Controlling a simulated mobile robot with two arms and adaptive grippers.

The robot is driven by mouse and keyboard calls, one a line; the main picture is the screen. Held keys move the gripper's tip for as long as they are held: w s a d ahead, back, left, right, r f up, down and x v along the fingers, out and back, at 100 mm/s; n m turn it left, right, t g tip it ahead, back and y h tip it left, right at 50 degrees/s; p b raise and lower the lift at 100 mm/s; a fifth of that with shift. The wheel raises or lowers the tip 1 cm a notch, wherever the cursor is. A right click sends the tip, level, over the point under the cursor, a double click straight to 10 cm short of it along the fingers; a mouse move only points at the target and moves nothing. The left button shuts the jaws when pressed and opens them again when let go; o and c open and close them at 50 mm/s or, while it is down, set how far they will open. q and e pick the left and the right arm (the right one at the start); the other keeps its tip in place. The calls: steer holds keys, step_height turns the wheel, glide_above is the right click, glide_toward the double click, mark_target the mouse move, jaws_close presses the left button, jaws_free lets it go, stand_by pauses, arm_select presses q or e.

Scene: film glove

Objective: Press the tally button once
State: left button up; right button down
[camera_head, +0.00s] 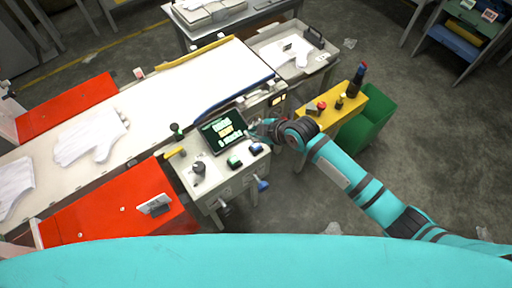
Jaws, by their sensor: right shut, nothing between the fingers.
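In front of the screen are a green button (234,162) and a blue button (256,149). I cannot read labels that tell which control is the tally button. My right gripper (259,129) is shut and empty, just right of the screen and beyond the blue button. Its fingertips are small and partly blend with the console behind, so I cannot tell whether they touch anything. My left gripper is out of view.
The conveyor (185,85) bears white gloves (88,139). A dark knob (198,168) stands on the console's left. A yellow bench (349,108) with small items and a green bin (371,121) stand to the right. Open floor lies beyond.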

mark_target(255, 147)
step_height(255, 147, down, 5)
steer(key=b, duration=0.3)
steer(key=shift+f, duration=0.15)
steer(key=shift+f+b, duration=0.2)
steer(key=shift+b, duration=0.1)
stand_by(0.9)
steer(key=shift+f, duration=0.25)
steer(key=shift+f+b, duration=0.55)
stand_by(0.7)
steer(key=shift+r, duration=0.1)
steer(key=shift+r+p, duration=0.9)
steer(key=shift+p, duration=0.05)
